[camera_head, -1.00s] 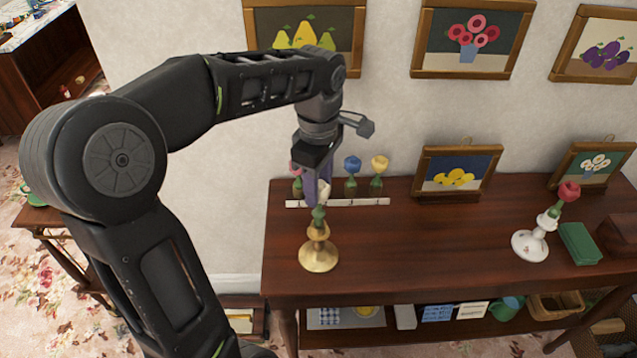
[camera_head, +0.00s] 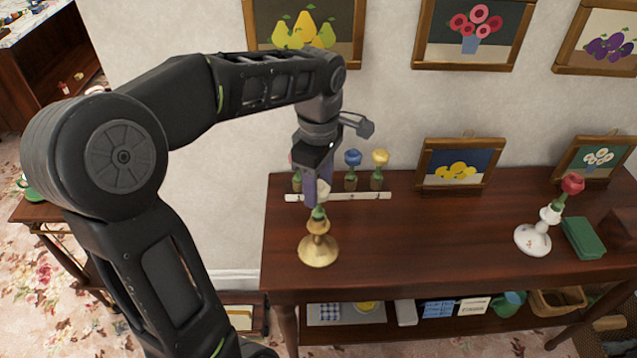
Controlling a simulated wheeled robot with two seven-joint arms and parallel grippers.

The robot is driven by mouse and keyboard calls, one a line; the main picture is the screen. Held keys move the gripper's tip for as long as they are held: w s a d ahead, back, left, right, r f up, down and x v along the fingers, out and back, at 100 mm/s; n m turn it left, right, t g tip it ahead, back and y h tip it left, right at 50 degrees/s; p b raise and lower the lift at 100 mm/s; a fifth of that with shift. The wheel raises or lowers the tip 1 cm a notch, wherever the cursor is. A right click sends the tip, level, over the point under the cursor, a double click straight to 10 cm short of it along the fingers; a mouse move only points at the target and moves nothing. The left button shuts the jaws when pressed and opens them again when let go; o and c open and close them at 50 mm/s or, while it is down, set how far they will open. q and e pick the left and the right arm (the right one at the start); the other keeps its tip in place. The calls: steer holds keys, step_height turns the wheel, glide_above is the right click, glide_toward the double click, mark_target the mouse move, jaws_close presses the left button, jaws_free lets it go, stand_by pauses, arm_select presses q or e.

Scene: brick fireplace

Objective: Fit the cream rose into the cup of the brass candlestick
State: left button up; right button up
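The brass candlestick (camera_head: 318,252) stands upright near the front left of the wooden sideboard. The cream rose (camera_head: 323,189) is upright directly over it, with its green lower part (camera_head: 319,213) at the candlestick's cup. How deep it sits in the cup is hard to tell. My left gripper (camera_head: 317,187) points down with its fingers around the rose and appears shut on it; the fingers partly hide the flower. My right gripper is not in view.
Blue (camera_head: 353,158) and yellow (camera_head: 380,158) roses stand behind a white strip (camera_head: 350,196); another flower there is mostly hidden by my gripper. A white candlestick (camera_head: 533,238) holds a red rose (camera_head: 572,184) at right, beside a green box (camera_head: 583,238). The sideboard's middle (camera_head: 430,235) is clear.

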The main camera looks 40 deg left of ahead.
arm_select(q)
steer(key=o, duration=0.4)
step_height(320, 180, up, 5)
steer(key=shift+f, duration=0.1)
step_height(320, 180, up, 2)
steer(key=shift+r+p, duration=0.1)
steer(key=shift+p, duration=0.3)
steer(key=shift+r+p, duration=0.4)
steer(key=shift+r, duration=0.1)
steer(key=shift+f, duration=0.1)
